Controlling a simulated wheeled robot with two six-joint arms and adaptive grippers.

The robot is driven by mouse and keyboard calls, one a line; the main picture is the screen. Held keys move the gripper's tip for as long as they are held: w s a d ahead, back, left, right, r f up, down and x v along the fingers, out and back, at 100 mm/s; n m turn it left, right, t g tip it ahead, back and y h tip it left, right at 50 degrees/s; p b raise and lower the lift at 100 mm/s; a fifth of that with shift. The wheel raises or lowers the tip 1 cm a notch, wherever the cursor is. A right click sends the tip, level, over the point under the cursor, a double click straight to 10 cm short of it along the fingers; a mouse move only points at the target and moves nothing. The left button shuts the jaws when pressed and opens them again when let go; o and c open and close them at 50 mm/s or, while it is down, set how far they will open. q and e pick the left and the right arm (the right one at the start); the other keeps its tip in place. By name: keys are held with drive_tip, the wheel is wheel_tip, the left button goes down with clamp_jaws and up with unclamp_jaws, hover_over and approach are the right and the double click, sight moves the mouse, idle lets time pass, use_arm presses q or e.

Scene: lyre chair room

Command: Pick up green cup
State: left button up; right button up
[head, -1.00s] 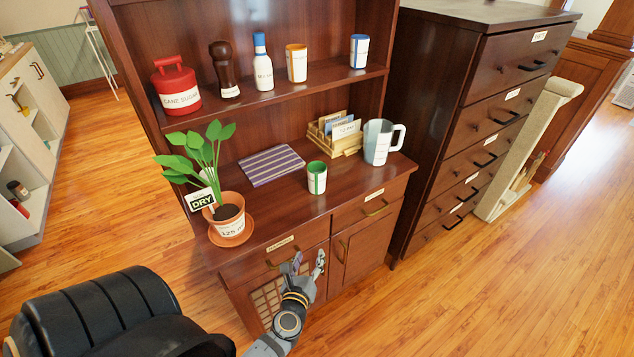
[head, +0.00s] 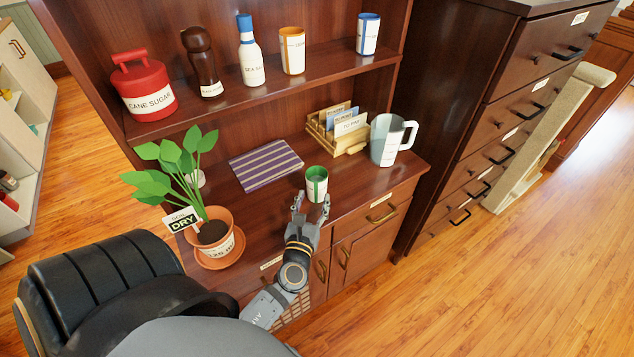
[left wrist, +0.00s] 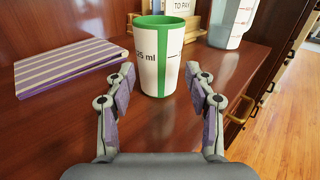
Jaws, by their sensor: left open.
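The green cup (head: 316,185) is white with a green rim and a green stripe. It stands upright on the cabinet's counter, near the front edge. In the left wrist view the cup (left wrist: 162,62) is straight ahead, just beyond the fingertips. My left gripper (head: 311,207) is open in front of the cup, at the counter's front edge. In the left wrist view its two fingers (left wrist: 163,88) are spread to either side of the cup's lower part, with nothing held. My right gripper is not in view.
A measuring jug (head: 386,141) and a wooden card holder (head: 341,130) stand behind and right. A potted plant (head: 216,240) is on the left. A shelf (head: 215,107) with several containers is above.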

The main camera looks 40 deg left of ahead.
sight(315, 192)
use_arm(q)
drive_tip(key=x, duration=0.4)
drive_tip(key=shift+r+p, duration=0.15)
drive_tip(key=shift+p, duration=0.25)
drive_tip(key=shift+w+a+f, duration=0.25)
drive_tip(key=shift+w+a, duration=0.1)
drive_tip(key=shift+w, duration=0.3)
drive_tip(key=x, duration=0.4)
drive_tip(key=shift+w+a+r, duration=0.1)
drive_tip(key=shift+w+a, duration=0.05)
drive_tip(key=shift+w, duration=0.2)
drive_tip(key=shift+w+a, duration=0.1)
drive_tip(key=shift+w, duration=0.05)
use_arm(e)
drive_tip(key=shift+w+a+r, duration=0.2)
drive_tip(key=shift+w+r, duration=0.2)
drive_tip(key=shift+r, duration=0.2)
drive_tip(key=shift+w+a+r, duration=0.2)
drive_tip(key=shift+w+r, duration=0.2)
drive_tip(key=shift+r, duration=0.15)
use_arm(q)
drive_tip(key=shift+c, duration=1)
clamp_jaws()
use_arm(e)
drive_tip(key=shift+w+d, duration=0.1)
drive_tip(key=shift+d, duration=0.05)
